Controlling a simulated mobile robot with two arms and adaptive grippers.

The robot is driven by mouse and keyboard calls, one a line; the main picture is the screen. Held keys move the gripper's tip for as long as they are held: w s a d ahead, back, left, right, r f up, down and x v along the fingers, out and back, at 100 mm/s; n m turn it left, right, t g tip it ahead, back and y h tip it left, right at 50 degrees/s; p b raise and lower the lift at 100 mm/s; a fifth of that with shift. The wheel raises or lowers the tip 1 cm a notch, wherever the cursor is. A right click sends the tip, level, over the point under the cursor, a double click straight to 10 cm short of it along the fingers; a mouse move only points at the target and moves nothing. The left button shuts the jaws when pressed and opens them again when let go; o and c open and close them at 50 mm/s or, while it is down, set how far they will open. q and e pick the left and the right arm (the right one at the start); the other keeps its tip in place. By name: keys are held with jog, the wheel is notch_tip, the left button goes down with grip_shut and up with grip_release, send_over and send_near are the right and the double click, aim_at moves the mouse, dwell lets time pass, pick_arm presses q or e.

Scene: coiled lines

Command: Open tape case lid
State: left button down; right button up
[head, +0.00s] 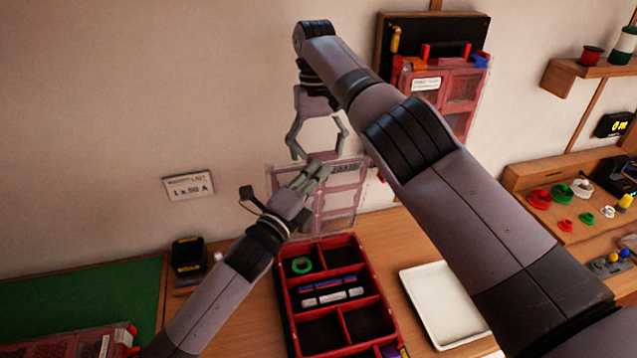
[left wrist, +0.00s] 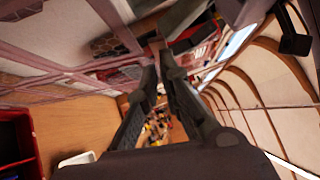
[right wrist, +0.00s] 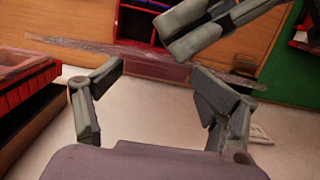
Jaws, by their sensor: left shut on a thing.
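A white tray (head: 440,305) sits right of the case. Another red case (head: 450,95) hangs on the wall behind my right arm. A green mat (head: 80,300), a black device (head: 188,256) and another red case (head: 85,342) are at the left. Spools stand on the right shelves.

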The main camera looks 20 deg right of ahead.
pick_arm(q)
jog(key=shift+w+a+f, duration=0.2)
jog(key=shift+a+f, duration=0.1)
pick_arm(e)
jog(key=shift+s+d, duration=0.15)
jog(key=shift+d, duration=0.05)
